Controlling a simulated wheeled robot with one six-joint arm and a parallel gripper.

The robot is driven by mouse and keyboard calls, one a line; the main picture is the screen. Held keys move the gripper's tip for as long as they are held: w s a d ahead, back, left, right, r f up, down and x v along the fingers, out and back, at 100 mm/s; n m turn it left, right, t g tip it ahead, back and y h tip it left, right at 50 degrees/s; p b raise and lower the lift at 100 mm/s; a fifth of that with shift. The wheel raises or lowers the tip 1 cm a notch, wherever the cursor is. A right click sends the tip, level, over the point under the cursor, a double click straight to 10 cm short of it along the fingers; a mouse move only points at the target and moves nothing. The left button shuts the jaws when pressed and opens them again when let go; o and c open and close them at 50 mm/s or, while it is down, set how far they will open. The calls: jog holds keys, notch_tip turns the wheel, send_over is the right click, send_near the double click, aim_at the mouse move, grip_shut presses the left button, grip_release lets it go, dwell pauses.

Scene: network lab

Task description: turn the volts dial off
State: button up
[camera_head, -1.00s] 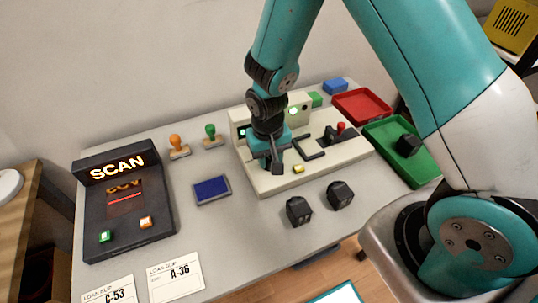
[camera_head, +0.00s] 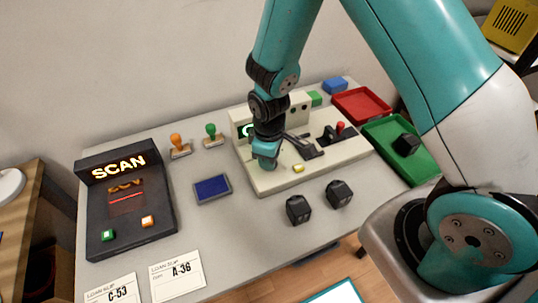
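The cream control panel (camera_head: 268,182) stands in the middle of the table. No dial marked volts can be made out; my arm covers the panel's left part. My gripper (camera_head: 266,163) is low over that left part, and its fingers cannot be made out clearly. Whether it touches anything is hidden. A green lit display (camera_head: 247,131) shows partly behind my arm. The round lamp (camera_head: 294,111) on the upright back of the panel looks dark. A dark lever-like part (camera_head: 311,150) lies right of my gripper.
A red knob (camera_head: 340,127) and a yellow button (camera_head: 298,168) are on the panel. Two black blocks (camera_head: 298,210) (camera_head: 339,194) stand in front. A blue pad (camera_head: 212,188) and scan console (camera_head: 128,215) are left. Red (camera_head: 362,106) and green (camera_head: 385,128) trays are right.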

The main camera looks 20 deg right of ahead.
jog(key=shift+n, duration=0.7)
jog(key=o, duration=0.9)
jog(key=r, duration=1.7)
jog(key=shift+s+a+r, duration=0.15)
jog(key=shift+s+r, duration=0.05)
jog(key=shift+r, duration=0.05)
jog(key=s+a+r+m+y, duration=0.1)
jog(key=s+r, duration=0.2)
jog(key=s, duration=0.3)
jog(key=s+a+r+m+y, duration=0.1)
jog(key=s+r+y, duration=0.1)
jog(key=s+r, duration=0.2)
jog(key=s+a+r+m+y, duration=0.1)
jog(key=s+a+r, duration=0.1)
jog(key=s, duration=0.6)
jog(key=shift+a+r+m, duration=0.1)
jog(key=shift+r+m, duration=0.2)
jog(key=shift+r, duration=0.4)
